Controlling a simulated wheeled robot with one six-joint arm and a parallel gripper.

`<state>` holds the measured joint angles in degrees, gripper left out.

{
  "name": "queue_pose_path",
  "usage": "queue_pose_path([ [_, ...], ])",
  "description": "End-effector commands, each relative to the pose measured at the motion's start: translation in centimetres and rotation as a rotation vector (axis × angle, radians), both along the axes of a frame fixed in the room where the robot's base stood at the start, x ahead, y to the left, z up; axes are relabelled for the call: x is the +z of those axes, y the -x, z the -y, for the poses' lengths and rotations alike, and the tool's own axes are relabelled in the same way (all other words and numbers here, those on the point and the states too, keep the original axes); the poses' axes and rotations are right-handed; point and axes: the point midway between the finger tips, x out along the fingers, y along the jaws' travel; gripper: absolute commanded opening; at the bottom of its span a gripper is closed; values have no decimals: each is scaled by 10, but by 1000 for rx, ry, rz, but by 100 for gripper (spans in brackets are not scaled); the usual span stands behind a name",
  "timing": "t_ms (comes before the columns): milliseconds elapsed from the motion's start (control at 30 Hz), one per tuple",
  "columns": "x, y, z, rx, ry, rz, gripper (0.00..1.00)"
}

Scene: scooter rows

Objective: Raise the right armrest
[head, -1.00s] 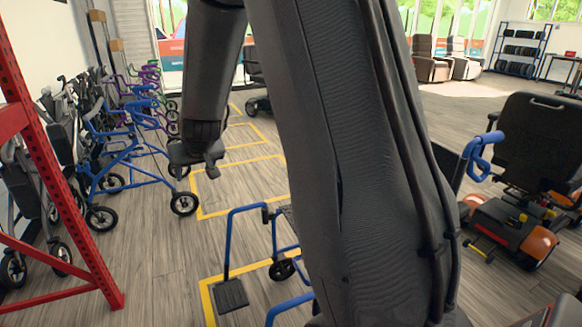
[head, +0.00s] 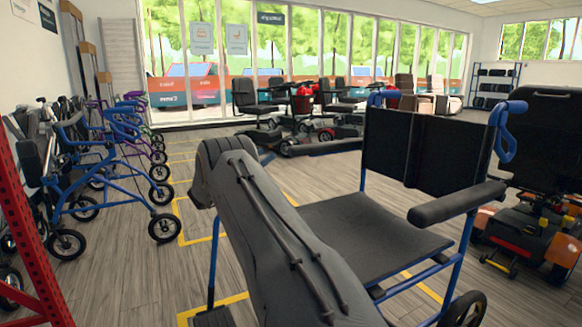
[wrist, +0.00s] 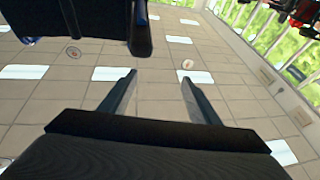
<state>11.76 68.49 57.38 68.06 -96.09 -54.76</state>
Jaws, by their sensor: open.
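A wheelchair with a blue frame, a black seat (head: 370,235) and a black backrest (head: 425,148) stands right of centre in the head view, its seat front toward me. The black padded armrest on the picture's right side (head: 457,203) is down, roughly level. The picture's left side of the chair, where the other armrest would be, is hidden behind my arm. My gripper is hidden in the head view. In the wrist view my gripper (wrist: 158,92) is open and empty, pointing up at the ceiling. A dark panel (wrist: 70,18) and bar (wrist: 140,28) lie beyond its left finger; which chair parts they are I cannot tell.
Blue and purple walkers (head: 120,170) stand in a row at the left, beside a red post (head: 32,250). An orange and black scooter (head: 530,225) stands close at the right. More scooters (head: 300,115) are near the windows. Yellow-lined floor is open at left of centre.

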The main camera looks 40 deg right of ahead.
Motion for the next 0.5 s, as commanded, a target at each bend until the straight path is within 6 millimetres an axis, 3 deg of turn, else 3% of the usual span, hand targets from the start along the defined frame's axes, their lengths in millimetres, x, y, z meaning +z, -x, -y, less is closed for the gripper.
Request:
queue_pose_path([
  [33,-14,6,2,-49,8,7,56],
  [200,-30,22,4,-149,20,12,56],
  [367,-29,28,11,-172,23,13,56],
  [500,-21,32,28,-171,23,14,56],
])
